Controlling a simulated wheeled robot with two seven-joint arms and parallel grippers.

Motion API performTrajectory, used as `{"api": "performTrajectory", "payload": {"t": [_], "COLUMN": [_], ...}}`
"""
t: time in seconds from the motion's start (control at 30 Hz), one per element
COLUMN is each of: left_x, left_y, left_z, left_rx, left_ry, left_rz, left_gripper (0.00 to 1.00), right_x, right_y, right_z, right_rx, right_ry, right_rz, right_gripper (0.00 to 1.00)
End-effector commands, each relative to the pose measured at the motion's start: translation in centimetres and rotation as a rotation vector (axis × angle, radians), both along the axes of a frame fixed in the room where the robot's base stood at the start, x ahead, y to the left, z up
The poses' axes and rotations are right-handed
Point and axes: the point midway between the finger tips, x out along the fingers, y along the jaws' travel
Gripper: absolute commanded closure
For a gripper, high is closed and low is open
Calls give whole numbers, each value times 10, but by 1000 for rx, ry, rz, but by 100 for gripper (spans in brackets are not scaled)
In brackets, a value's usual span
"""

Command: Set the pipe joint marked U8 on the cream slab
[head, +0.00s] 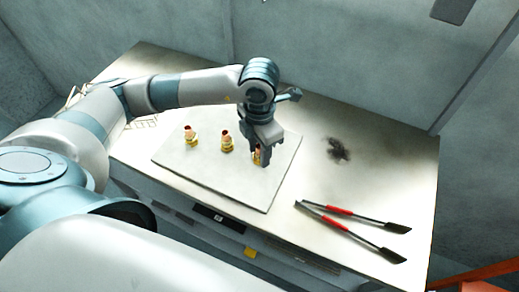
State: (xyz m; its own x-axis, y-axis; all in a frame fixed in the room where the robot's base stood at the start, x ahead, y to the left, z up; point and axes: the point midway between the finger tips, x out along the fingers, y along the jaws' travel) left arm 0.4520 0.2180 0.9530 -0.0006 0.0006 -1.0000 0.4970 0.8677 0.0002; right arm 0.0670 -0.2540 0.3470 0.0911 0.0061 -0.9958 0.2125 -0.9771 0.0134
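The cream slab (215,180) lies flat on the worktop. Two small pipe joints, copper-coloured on top with a yellow lower part, stand upright on it: one at the left (191,136) and one in the middle (227,142). A third pipe joint (257,153) is at the right part of the slab, partly hidden by my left gripper (258,157). That gripper points down with its fingers around or right beside this joint. I cannot tell whether the fingers press on it. The markings are too small to read, so I cannot tell which joint is U8. My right gripper is not in view.
Two tools with red-banded handles (340,211) lie at the front right of the worktop (400,180). A wire rack (143,122) is behind my arm at left. Walls stand behind.

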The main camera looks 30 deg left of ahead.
Motion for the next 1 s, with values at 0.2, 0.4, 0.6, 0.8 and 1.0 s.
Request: {"api": "performTrajectory", "payload": {"t": [0.2,0.4,0.6,0.8,1.0], "left_x": [0,0,1,2,2], "left_y": [0,0,-1,-1,-1], "left_z": [1,2,9,37,76], "left_rx": [0,0,-2,-2,-2], "left_ry": [0,0,-2,-6,-7], "left_rz": [0,0,0,0,-2], "left_gripper": [51,51,51,51,51], "right_x": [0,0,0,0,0], "right_y": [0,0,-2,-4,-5], "right_z": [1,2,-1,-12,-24], "right_rx": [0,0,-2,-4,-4], "right_ry": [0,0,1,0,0], "right_rz": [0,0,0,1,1], "right_gripper": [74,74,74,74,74]}}
